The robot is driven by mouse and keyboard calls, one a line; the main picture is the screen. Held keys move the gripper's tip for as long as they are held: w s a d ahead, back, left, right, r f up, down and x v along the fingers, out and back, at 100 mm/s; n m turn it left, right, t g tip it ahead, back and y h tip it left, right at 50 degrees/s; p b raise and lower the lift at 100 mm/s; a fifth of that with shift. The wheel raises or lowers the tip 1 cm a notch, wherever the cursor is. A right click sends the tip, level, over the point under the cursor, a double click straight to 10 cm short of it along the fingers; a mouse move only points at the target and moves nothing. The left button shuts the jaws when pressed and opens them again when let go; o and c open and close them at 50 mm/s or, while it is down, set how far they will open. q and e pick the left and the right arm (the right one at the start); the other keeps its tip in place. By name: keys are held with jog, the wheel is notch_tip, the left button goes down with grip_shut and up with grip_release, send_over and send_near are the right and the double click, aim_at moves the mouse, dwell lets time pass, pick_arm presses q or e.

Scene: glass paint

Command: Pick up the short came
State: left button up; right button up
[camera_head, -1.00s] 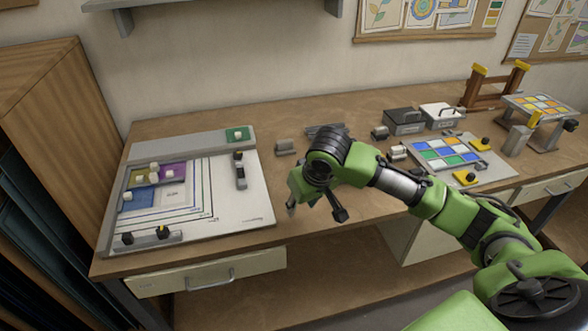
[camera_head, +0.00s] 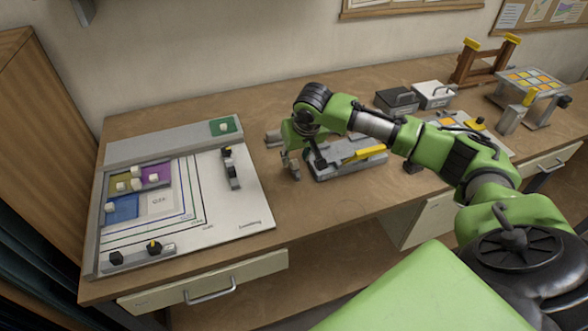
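I cannot tell for certain which piece is the short came. A small grey piece (camera_head: 273,137) lies on the bench just behind and left of my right gripper (camera_head: 306,171), partly hidden by it. My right gripper points down over the bench between the white layout board and a grey tray (camera_head: 352,170). Its fingers are spread apart and nothing shows between them. The tray lies just right of the fingers, with a yellow bar (camera_head: 364,154) across it. My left gripper is not in view.
The white layout board (camera_head: 245,205) at left holds coloured glass pieces with white knobs and grey strips (camera_head: 232,172) with dark knobs. Dark (camera_head: 396,99) and white (camera_head: 434,94) boxes stand at the back right. A wooden stand (camera_head: 484,62) is beyond. Bare bench lies before the gripper.

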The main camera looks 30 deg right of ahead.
aim_at(295, 162)
jog(key=shift+d+f+p, duration=0.1)
jog(key=shift+f+p, duration=0.45)
jog(key=shift+f, duration=0.2)
jog(key=x, duration=0.3)
jog(key=shift+f+p, duration=0.1)
jog(key=shift+p, duration=0.25)
jog(key=shift+w+f, duration=0.15)
grip_shut()
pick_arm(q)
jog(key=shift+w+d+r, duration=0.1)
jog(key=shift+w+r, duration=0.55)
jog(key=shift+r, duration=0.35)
